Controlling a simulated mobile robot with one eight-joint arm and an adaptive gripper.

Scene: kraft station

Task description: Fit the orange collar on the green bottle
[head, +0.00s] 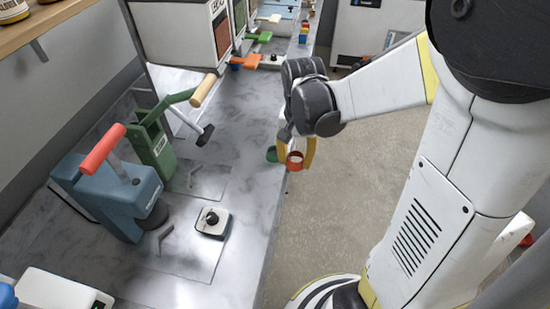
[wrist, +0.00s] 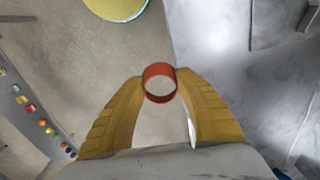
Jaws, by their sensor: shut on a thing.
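My gripper (head: 301,153) is shut on the orange collar (head: 295,161), an open red-orange ring. In the wrist view the collar (wrist: 159,70) sits between the tips of the two yellow fingers (wrist: 160,86), its opening facing the camera. The collar is held in the air near the counter's front edge, with bare floor seen through it. A small green thing (head: 271,155) shows just left of the collar in the head view. I cannot tell whether it is the green bottle. No green bottle shows in the wrist view.
The grey counter (head: 235,185) runs along the left. On it stand a blue press with a red handle (head: 122,195), a green press (head: 152,145) and a small box with a black knob (head: 212,222). Dispensers (head: 185,30) stand farther back. Open floor (head: 340,210) lies to the right.

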